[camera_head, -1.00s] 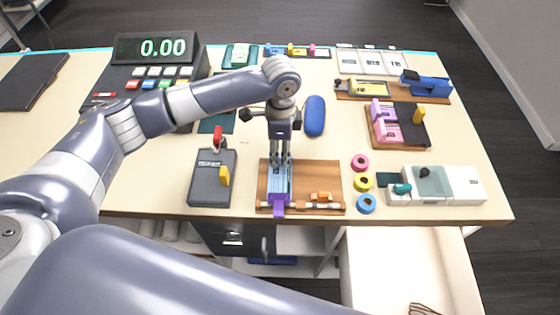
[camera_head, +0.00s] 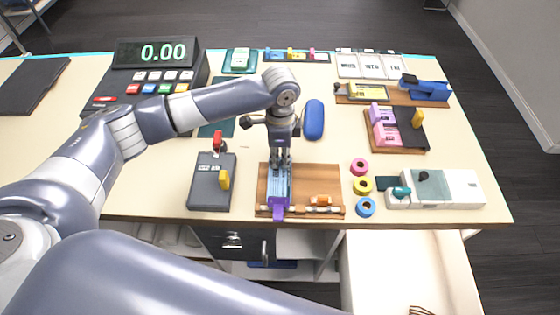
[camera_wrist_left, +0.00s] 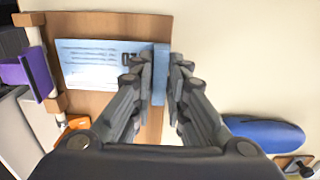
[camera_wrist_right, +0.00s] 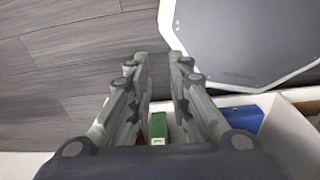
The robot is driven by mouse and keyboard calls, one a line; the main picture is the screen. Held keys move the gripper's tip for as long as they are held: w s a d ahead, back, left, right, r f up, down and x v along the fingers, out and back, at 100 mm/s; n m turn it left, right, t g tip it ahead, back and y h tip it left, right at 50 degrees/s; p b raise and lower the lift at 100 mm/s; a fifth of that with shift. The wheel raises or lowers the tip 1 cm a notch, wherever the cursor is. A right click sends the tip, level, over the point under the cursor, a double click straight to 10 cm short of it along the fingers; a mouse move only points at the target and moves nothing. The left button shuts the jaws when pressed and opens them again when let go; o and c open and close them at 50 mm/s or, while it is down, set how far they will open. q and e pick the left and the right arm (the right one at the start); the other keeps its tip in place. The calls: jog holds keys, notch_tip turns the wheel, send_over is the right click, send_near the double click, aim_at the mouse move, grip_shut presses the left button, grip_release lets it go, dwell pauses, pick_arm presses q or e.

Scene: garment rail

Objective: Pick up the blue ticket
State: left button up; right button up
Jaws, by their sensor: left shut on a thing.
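The blue ticket (camera_head: 278,185) is a light blue printed slip over a small wooden board (camera_head: 316,180) near the table's front edge. In the left wrist view the ticket (camera_wrist_left: 95,62) shows dark print lines, and its raised blue end strip stands between the fingers. My left gripper (camera_head: 280,163) points down and is shut on that far end; its fingertips (camera_wrist_left: 160,75) flank the strip. Whether the ticket's underside touches the board cannot be told. A purple piece (camera_head: 278,211) is at the ticket's near end. My right gripper (camera_wrist_right: 158,75) is open and empty, off the tabletop.
A grey device (camera_head: 212,182) with a yellow lever stands left of the board. Pink, yellow and blue tape rings (camera_head: 362,185) and a white machine (camera_head: 436,188) lie to the right. A blue case (camera_head: 314,119) is behind. Below the right gripper is a bin with a green item (camera_wrist_right: 158,126).

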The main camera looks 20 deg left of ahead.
pick_arm(q)
notch_tip(320, 180, up, 14)
jog(key=p, duration=0.4)
jog(key=shift+r, duration=0.25)
dwell(0.5)
